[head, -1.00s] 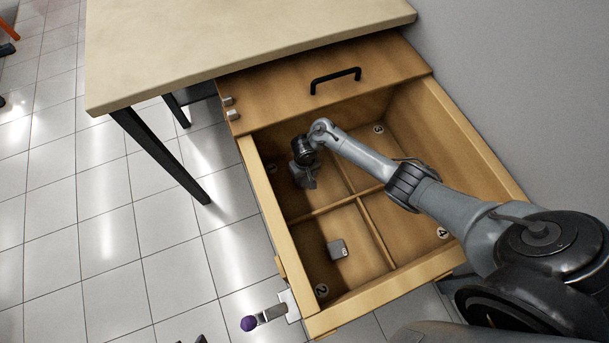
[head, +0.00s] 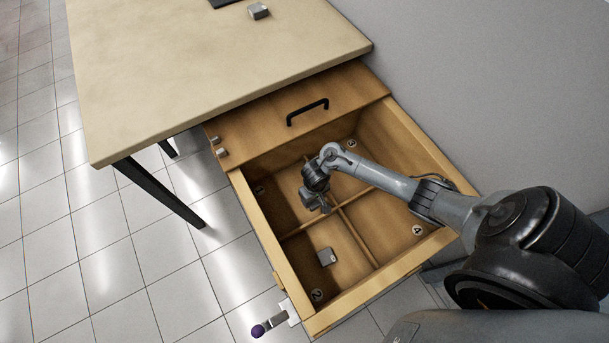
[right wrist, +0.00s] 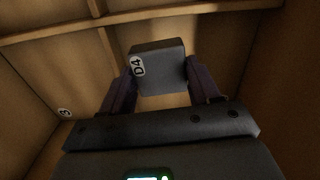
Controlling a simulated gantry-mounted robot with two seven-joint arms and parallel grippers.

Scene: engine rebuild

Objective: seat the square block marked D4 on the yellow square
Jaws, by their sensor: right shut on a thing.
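The grey square block marked D4 (right wrist: 172,68) is between the fingers of my right gripper (right wrist: 160,88) in the right wrist view, its label facing the camera. The gripper is shut on it. In the head view my right gripper (head: 322,205) is inside the open wooden drawer, near where the dividers cross; the block is hard to make out there. How high it is above the drawer floor I cannot tell. The yellow square is not in view. My left gripper is not in view.
The drawer (head: 248,228) has numbered compartments. Another grey block (head: 327,257) lies in compartment 2. A purple-knobbed lever (head: 272,322) sticks out at the front left. The table (head: 200,80) behind is mostly bare, with a small grey block (head: 258,11) and a dark item (head: 222,2) at its far edge.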

